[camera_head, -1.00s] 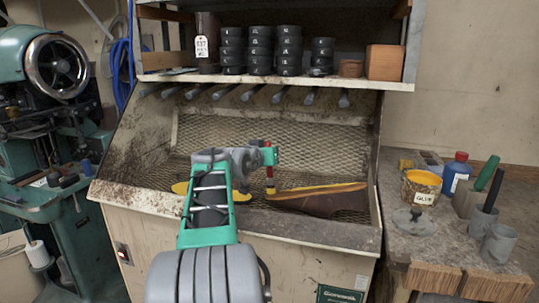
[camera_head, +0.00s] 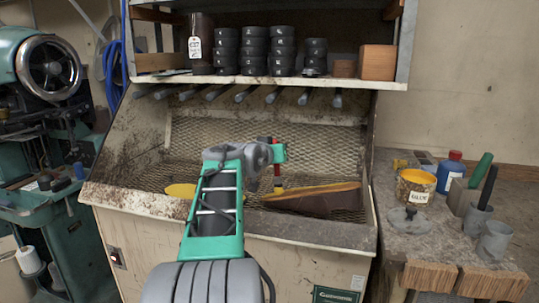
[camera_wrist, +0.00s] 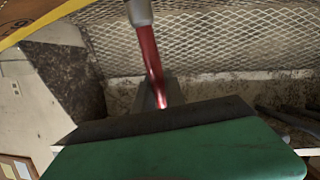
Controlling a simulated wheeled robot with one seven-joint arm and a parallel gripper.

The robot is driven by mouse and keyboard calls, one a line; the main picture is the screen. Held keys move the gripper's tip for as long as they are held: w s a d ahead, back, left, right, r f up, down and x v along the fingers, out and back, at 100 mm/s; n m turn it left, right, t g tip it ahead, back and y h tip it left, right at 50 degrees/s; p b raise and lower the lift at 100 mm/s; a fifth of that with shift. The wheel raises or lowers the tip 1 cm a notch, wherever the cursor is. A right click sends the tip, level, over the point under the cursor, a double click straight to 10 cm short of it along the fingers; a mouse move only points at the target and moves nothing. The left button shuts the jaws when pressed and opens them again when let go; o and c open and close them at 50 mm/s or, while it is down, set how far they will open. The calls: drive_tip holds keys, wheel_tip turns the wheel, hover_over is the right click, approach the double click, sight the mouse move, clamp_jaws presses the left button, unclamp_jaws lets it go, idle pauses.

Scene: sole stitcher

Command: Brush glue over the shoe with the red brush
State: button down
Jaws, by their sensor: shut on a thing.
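My gripper (camera_head: 279,152) is shut on the red brush (camera_head: 277,170), which hangs upright with its bristle end down. In the wrist view the brush's red handle (camera_wrist: 148,55) runs from the green jaw to a metal ferrule; its bristles are out of frame. The brown shoe (camera_head: 315,201) lies in the mesh booth with its yellow sole side up. The brush tip is at the shoe's left part; I cannot tell whether it touches. A strip of the shoe (camera_wrist: 30,20) shows at the wrist view's top left. The glue pot (camera_head: 415,187) stands on the right bench.
Another yellow sole piece (camera_head: 180,190) lies left in the booth, partly behind my arm. A row of grey nozzles (camera_head: 240,95) and a shelf (camera_head: 270,80) with black tins hang above. A blue bottle (camera_head: 450,170) and tool holders stand on the right bench.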

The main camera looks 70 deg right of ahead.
drive_tip(key=s+r, duration=0.3)
drive_tip(key=s, duration=0.6)
drive_tip(key=s+r, duration=0.3)
drive_tip(key=s, duration=0.5)
drive_tip(key=shift+s+d+r+b, duration=0.2)
drive_tip(key=shift+s+r+b, duration=0.05)
drive_tip(key=shift+s+b, duration=0.1)
idle(1.2)
